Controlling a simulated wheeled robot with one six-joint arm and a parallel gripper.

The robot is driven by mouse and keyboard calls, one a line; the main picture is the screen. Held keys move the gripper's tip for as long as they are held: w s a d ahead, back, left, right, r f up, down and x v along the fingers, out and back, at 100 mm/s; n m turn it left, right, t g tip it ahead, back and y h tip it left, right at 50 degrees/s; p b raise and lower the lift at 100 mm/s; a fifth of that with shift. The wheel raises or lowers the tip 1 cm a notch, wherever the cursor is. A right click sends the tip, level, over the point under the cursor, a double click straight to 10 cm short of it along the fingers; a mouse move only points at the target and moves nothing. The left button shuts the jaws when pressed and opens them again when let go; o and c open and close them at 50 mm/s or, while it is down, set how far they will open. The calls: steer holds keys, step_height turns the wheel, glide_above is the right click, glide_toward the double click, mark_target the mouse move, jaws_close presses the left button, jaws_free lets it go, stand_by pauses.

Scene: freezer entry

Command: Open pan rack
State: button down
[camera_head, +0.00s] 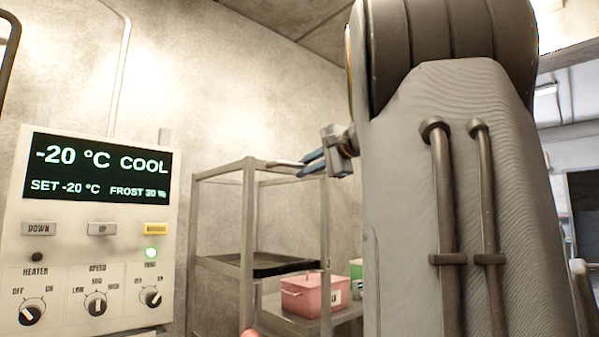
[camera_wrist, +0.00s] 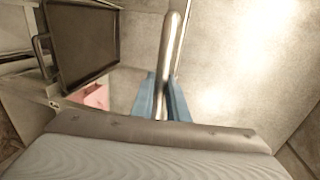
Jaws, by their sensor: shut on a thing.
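The pan rack (camera_head: 249,210) is a metal frame standing against the wall in the head view. A black pan (camera_head: 270,265) sits on its middle level; a dark pan (camera_wrist: 82,42) shows at upper left in the wrist view. My gripper (camera_head: 303,167) is at the height of the rack's top. Its blue fingers (camera_wrist: 163,88) are shut on a metal bar (camera_wrist: 173,48), which runs away from me between them. The bar also shows in the head view (camera_head: 284,163), near the rack's top rail. I cannot tell where the bar joins the rack.
A control panel (camera_head: 90,280) reading -20 °C is on the left wall. The pink box shows partly in the wrist view (camera_wrist: 97,97).

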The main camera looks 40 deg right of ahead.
steer(key=shift+s, duration=0.2)
steer(key=c, duration=1.7)
jaws_free()
steer(key=shift+d, duration=0.1)
steer(key=shift+c, duration=0.2)
steer(key=v, duration=0.7)
steer(key=shift+s+b, duration=0.35)
steer(key=shift+s, duration=0.05)
